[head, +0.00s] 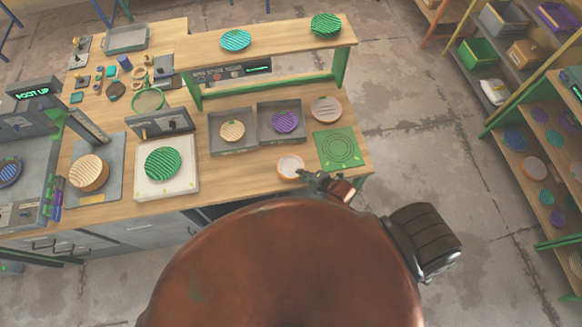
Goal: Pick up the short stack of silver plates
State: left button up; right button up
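A pale pinkish-grey ribbed plate or short stack (326,108) lies on the bench, right of the two grey trays; it is the most silver-looking thing in view. How many plates it holds is not clear. My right gripper (322,183) is small and dark at the bench's front edge, well nearer to me than that stack and apart from it. Its fingers are too small and partly hidden to show whether they are open. A small white disc with an orange rim (290,166) lies just left of the gripper. My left gripper is not in view.
Grey trays (216,148) hold a tan and a purple plate. A raised wooden shelf (285,40) stands behind. A green plate (162,163) sits on a white pad at left.

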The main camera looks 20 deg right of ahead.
jog(key=shift+c, duration=0.5)
grip_shut()
